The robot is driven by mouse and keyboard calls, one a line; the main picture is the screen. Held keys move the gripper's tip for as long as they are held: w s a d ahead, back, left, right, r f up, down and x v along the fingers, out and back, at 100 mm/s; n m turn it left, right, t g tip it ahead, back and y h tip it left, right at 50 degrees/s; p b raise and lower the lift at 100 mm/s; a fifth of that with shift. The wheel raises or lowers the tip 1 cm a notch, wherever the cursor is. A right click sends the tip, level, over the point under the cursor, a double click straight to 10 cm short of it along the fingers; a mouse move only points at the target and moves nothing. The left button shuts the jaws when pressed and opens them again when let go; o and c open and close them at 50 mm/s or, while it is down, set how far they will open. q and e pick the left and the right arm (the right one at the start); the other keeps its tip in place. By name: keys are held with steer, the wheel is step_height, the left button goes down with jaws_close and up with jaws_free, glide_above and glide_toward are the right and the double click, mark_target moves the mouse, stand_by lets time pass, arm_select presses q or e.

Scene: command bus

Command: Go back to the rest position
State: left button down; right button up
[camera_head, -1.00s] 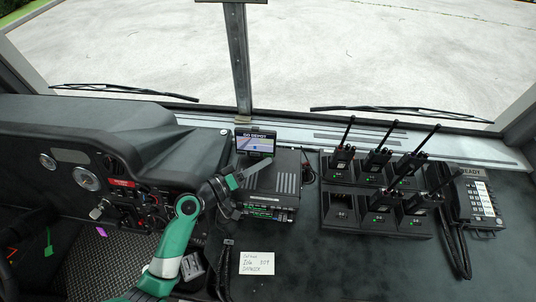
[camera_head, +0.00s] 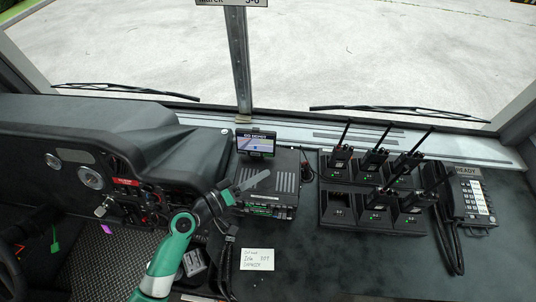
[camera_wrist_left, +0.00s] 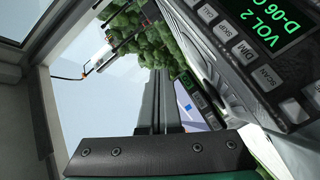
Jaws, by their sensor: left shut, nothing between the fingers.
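My left arm, green and dark grey, rises from the bottom edge in the head view. My left gripper (camera_head: 266,173) is shut and empty, its grey fingers reaching over the top of the black radio unit (camera_head: 286,173) on the dash. In the left wrist view the two dark fingers (camera_wrist_left: 158,78) lie side by side with nothing between them. The unit's front with a green lit display (camera_wrist_left: 272,28) fills the right of that view, close beside the fingers. I cannot tell whether the fingers touch the unit. My right gripper is in no view.
A small screen (camera_head: 255,143) stands behind the radio unit. Several handheld radios stand in a black charger (camera_head: 338,222) to the right, beside a corded phone (camera_head: 472,198). A white note (camera_head: 257,259) lies in front. The driver's console (camera_head: 150,150) is left. The front right surface is clear.

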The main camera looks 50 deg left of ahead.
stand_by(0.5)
